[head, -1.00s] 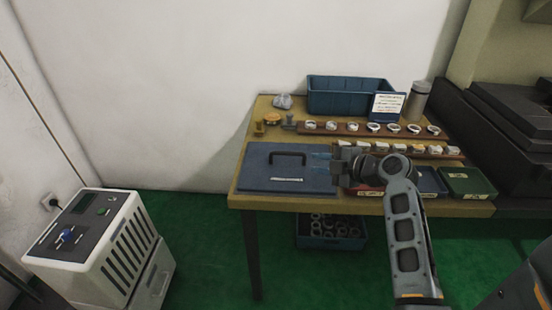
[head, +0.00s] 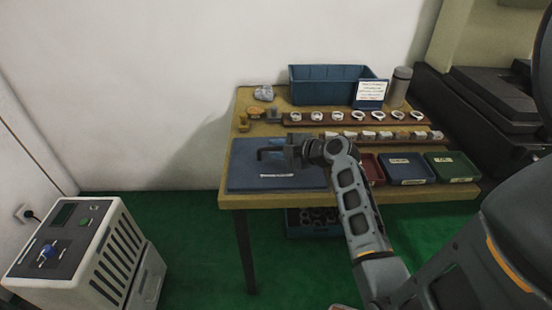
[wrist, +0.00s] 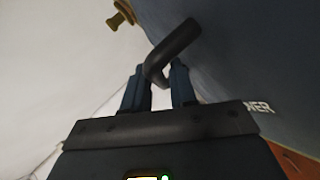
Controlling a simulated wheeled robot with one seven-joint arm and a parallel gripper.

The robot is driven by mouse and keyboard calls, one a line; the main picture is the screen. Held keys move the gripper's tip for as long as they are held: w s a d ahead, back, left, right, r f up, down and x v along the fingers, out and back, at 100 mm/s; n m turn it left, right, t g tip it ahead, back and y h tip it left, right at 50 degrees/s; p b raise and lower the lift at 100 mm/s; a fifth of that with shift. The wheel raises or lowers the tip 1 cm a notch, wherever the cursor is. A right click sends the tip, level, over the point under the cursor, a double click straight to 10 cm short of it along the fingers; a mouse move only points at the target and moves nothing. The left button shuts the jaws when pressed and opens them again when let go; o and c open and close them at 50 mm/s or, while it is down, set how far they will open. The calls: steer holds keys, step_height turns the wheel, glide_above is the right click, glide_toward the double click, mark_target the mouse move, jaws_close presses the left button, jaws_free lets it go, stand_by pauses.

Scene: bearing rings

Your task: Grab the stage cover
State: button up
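The stage cover is a flat blue panel (head: 247,178) with a white label strip, lying at the front left of the wooden table. It fills the upper right of the wrist view (wrist: 255,60). Its black bar handle (wrist: 178,45) rises from it, and its bent end reaches in between my two fingers. In the head view my gripper (head: 262,153) is over the cover and hides most of the handle. In the wrist view the fingers (wrist: 158,82) stand apart on either side of the handle, with no clear grip on it.
Rows of rings sit on wooden strips (head: 345,125) behind. A blue bin (head: 325,85), a sign (head: 370,94) and a grey canister (head: 400,85) stand at the back. Red, blue (head: 405,168) and green trays (head: 452,167) lie right. A white machine (head: 90,255) stands on the floor left.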

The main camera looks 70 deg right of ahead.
steer(key=shift+w+d+f, duration=0.15)
steer(key=shift+w+f, duration=0.05)
steer(key=shift+w, duration=0.15)
jaws_close()
